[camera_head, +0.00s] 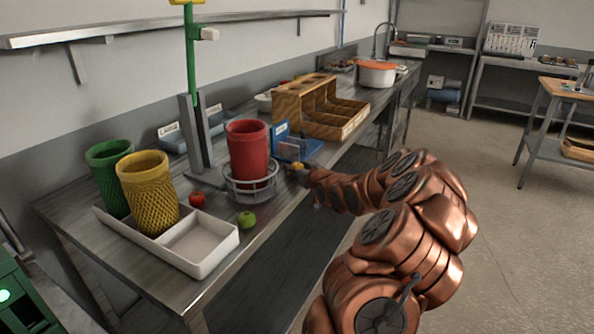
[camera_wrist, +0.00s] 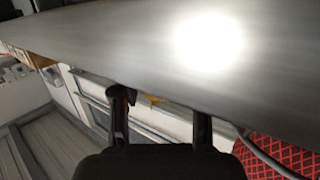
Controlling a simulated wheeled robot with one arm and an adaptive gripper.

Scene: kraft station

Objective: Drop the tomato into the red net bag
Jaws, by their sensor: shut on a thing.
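The red net bag (camera_head: 248,150) stands upright in a wire ring holder (camera_head: 250,187) on the bench. Its red mesh also shows at the lower right of the wrist view (camera_wrist: 275,155). My gripper (camera_head: 301,171) is just right of the bag, above the bench's front edge. It is shut on a small yellow-orange thing (camera_head: 296,166), partly hidden; a bit of it shows between the fingers in the wrist view (camera_wrist: 152,99). I cannot tell what it is. A round red thing, tomato-like (camera_head: 197,199), lies on the bench left of the bag.
A green round fruit (camera_head: 246,219) lies before the holder. A white divided tray (camera_head: 203,243) stands left, with yellow (camera_head: 148,190) and green (camera_head: 108,172) net bags. A green post (camera_head: 190,65) rises behind. A wooden bin (camera_head: 306,102) and blue holder (camera_head: 281,135) stand behind right.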

